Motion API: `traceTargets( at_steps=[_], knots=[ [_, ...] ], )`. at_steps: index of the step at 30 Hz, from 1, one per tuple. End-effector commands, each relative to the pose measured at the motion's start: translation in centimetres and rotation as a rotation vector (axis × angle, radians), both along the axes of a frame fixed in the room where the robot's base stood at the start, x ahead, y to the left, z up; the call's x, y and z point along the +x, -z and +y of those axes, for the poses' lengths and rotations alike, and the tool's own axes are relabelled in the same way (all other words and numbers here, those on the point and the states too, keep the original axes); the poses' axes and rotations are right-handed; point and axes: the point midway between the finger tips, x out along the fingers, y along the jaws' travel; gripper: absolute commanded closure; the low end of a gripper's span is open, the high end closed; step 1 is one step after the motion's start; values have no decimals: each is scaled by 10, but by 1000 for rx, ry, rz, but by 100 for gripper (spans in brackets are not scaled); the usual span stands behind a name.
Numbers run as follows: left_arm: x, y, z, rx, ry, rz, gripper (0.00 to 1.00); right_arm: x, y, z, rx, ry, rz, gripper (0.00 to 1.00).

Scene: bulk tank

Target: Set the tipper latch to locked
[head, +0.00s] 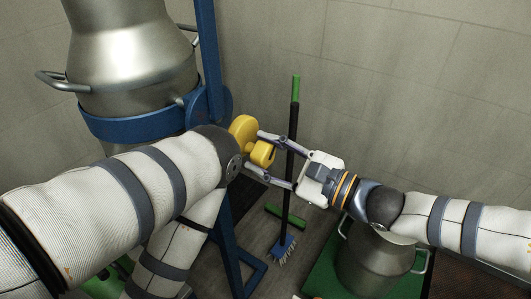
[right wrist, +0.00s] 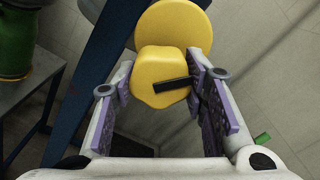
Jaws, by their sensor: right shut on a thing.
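The tipper latch is a yellow round plate (head: 242,129) with a yellow knob (head: 263,153) in front, at the blue tipper frame (head: 213,60). In the right wrist view the knob (right wrist: 158,68) carries a black bar that points right and slightly up. My right gripper (head: 257,152) is shut on the knob, one finger on each side; the fingers also show in the right wrist view (right wrist: 161,84). The lock markings cannot be made out. A steel can (head: 130,60) sits upright in the blue band of the tipper. My left gripper is not in view.
A broom with a dark, green-topped handle (head: 293,125) stands just behind my right gripper. A steel can (head: 375,265) stands on a green platform (head: 323,270) under my right arm. My left arm crosses in front of the tipper. The wall on the right is bare.

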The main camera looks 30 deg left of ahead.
Motion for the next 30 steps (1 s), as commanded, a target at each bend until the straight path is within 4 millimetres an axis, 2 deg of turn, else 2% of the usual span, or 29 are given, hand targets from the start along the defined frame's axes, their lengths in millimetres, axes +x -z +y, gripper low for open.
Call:
traceTargets(
  at_steps=[15, 30],
  knots=[
    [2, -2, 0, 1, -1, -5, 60, 1, -1, -1, -35, 2, -456, 88],
    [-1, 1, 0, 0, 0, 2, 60, 1, -1, 0, -54, 1, -678, 88]
  ],
)
